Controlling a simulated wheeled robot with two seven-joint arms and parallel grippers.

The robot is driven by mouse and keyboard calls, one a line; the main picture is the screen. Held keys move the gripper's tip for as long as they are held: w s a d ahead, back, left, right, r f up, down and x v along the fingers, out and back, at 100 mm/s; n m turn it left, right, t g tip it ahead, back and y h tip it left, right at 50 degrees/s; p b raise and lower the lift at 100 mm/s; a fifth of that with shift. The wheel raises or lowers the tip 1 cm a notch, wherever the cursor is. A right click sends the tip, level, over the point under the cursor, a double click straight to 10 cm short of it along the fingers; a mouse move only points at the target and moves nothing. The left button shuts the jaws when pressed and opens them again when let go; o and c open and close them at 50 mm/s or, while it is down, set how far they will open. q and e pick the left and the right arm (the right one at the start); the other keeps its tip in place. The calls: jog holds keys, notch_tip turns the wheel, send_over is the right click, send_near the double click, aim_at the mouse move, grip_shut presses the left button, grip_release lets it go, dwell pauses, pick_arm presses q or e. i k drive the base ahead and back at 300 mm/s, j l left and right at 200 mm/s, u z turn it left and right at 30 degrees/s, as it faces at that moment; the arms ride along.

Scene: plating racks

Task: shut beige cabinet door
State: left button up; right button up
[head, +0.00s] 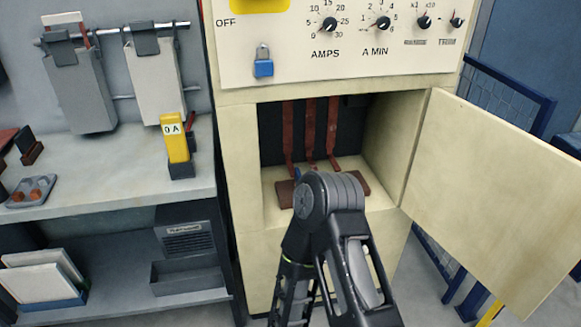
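The beige cabinet door (492,195) is swung wide open to the right of the beige cabinet (238,165). It is hinged along the right edge of the opening, and its free edge reaches toward the lower right. The opening shows several reddish-brown upright bars (310,130) and a brown base piece inside. A black arm of mine rises from the bottom centre, with its bent joint in front of the lower part of the opening. It hides part of the cabinet front. No fingertips of either gripper show. I see no contact between the arm and the door.
A grey bench (110,190) on the left holds a yellow meter (176,140) and a small tray (31,190). A blue railing (510,85) stands behind the door.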

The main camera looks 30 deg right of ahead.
aim_at(504, 202)
jog(key=u, duration=2.05)
jog(key=k, duration=3.6)
jog(key=l+z, duration=0.15)
jog(key=z, duration=1.55)
